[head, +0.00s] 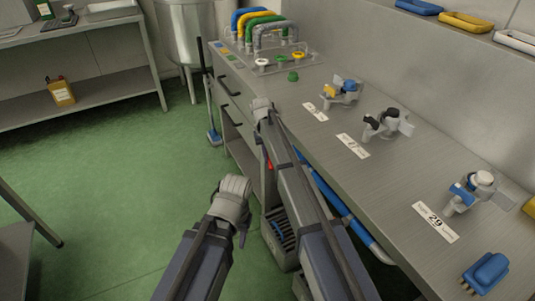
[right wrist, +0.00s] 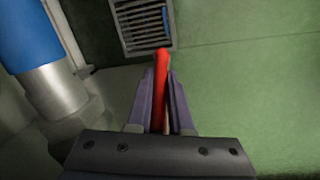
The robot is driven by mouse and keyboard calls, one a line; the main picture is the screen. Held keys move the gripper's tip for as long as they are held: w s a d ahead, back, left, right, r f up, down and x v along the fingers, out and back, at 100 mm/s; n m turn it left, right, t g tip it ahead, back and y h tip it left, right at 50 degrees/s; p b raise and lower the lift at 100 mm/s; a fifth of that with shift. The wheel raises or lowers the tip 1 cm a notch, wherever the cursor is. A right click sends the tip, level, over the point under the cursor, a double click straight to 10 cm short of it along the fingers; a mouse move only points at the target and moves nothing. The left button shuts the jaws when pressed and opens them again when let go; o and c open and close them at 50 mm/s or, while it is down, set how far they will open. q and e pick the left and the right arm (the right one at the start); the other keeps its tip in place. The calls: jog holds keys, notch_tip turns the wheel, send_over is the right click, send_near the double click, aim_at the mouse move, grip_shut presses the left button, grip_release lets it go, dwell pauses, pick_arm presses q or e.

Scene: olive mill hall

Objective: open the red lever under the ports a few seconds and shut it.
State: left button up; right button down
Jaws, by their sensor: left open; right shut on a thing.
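The red lever (right wrist: 161,75) stands between the fingers of my right gripper (right wrist: 162,92) in the right wrist view. The gripper is shut on it, and the lever's rounded end sticks out past the fingers. In the head view only a small red bit of the lever (head: 269,164) shows beside my right arm, below the counter edge; the arm hides the rest and the right fingers. A panel with several coloured ports (head: 281,58) and hoses is at the counter's far end. My left gripper (head: 241,234) is open and empty over the green floor, left of my right arm.
A blue pipe (head: 344,212) runs below the counter's front edge. A floor drain grate (right wrist: 145,24) lies beneath the lever. Labelled valve fittings and a blue brush (head: 486,272) are on the counter (head: 385,185).

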jog(key=shift+s+d+r+g+h, duration=0.15)
jog(key=shift+s+g+h, duration=0.1)
jog(key=shift+g, duration=0.25)
jog(key=shift+s+r+g+h, duration=0.15)
jog(key=shift+s+g, duration=0.1)
jog(key=shift+g, duration=0.25)
jog(key=c, duration=0.8)
grip_release()
